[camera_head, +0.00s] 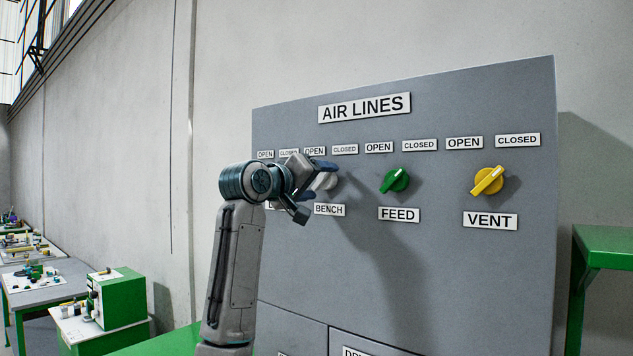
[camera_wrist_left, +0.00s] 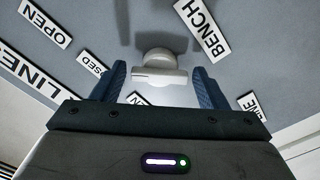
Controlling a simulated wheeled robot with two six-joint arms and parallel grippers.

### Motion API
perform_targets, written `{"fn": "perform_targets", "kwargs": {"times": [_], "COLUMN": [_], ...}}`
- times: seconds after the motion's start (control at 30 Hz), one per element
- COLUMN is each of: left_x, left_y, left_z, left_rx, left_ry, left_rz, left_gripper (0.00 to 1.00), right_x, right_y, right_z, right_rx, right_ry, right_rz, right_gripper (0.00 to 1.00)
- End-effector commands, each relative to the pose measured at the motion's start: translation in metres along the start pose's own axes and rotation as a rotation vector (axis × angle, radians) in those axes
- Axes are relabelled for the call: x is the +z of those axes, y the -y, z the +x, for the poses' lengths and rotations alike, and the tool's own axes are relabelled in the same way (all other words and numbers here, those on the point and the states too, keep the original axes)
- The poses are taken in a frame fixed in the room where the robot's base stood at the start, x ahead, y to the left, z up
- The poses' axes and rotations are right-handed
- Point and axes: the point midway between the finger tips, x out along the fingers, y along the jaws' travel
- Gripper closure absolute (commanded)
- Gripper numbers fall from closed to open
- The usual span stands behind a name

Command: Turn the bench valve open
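The bench valve is a pale grey-white knob (camera_head: 327,181) on the grey panel above the BENCH label (camera_head: 329,210), partly hidden by my gripper in the head view. The left wrist view shows the knob (camera_wrist_left: 158,66) with its raised grip bar lying across the picture. My left gripper (camera_head: 318,176) is at this knob. In the left wrist view its two blue fingers (camera_wrist_left: 159,70) are apart, one on each side of the knob, with visible gaps; no contact shows. OPEN (camera_head: 314,150) and CLOSED (camera_head: 344,149) labels sit above the knob. My right gripper is not in view.
The green FEED knob (camera_head: 394,181) and yellow VENT knob (camera_head: 488,181) are to the right on the same panel. Another valve position at the left is hidden behind my gripper. A green stand (camera_head: 606,246) is at the right, benches (camera_head: 45,283) at the far left.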

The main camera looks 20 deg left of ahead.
Motion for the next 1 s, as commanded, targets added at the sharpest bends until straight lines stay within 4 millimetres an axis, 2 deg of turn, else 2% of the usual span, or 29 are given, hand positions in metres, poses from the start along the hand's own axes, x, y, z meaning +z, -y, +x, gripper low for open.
{"fn": "perform_targets", "kwargs": {"times": [0.03,0.13,0.17,0.57,1.0], "left_x": [0.000,0.000,0.000,0.000,0.000], "left_y": [0.000,0.000,0.000,0.000,-0.001], "left_z": [0.000,0.000,0.000,0.000,0.000], "left_rx": [0.000,0.000,0.000,0.001,0.001], "left_ry": [0.000,0.000,0.000,-0.001,-0.001], "left_rz": [0.000,0.000,0.000,-0.072,-0.431], "left_gripper": [0.43,0.63,0.67,0.66,0.66], "right_x": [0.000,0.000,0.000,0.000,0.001], "right_y": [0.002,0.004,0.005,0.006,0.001], "right_z": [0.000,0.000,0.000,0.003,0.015], "right_rx": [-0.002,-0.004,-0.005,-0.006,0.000], "right_ry": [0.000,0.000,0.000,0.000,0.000], "right_rz": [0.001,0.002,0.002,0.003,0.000], "right_gripper": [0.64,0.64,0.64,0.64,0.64]}}
